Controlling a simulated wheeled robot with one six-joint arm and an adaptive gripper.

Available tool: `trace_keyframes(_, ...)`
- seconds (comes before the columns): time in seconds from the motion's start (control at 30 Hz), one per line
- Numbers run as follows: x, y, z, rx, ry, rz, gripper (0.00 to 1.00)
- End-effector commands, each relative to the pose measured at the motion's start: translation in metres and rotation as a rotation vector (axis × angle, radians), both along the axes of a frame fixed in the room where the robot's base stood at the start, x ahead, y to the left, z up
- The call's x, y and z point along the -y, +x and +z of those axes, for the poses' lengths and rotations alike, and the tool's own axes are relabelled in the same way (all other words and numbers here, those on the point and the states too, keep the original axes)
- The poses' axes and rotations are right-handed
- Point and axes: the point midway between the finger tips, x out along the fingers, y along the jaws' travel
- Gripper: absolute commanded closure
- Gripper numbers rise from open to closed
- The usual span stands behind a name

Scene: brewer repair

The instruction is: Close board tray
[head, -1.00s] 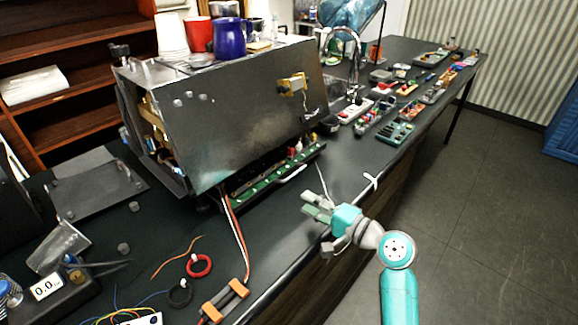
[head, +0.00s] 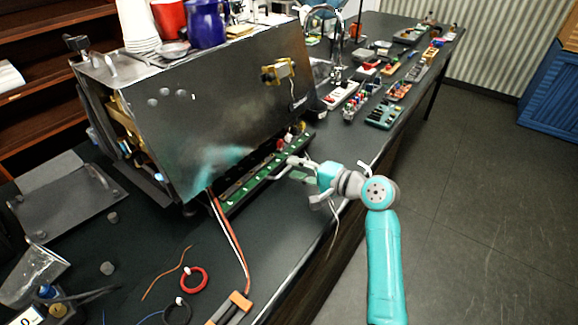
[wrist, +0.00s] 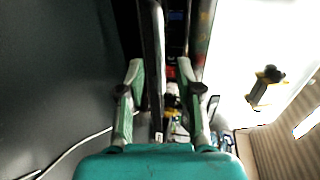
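The board tray (head: 243,192) is a long, dark, narrow tray with a green circuit board. It sticks out from under the big metal front panel of the brewer (head: 215,110). My gripper (head: 289,169) is at the tray's front edge, towards its right half, and partly hides the tray's handle. In the wrist view my gripper (wrist: 160,72) has its two green fingers apart. A long dark bar, apparently the tray's front edge or handle, runs between them. I cannot tell whether either finger touches it.
Red and white wires (head: 232,240) hang from under the brewer to an orange-ended battery pack (head: 231,308). Cups (head: 205,22) stand on top of the brewer. Several small boards (head: 384,115) lie along the bench to the right. The floor (head: 470,220) right of the bench is clear.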

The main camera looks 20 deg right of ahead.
Motion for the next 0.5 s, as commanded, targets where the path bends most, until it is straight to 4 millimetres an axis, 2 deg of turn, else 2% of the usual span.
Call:
trace_keyframes(0.2, -0.014, 0.019, -0.005, 0.000, 0.000, 0.001, 0.65)
trace_keyframes(0.5, -0.017, 0.023, -0.006, 0.000, 0.000, 0.000, 0.65)
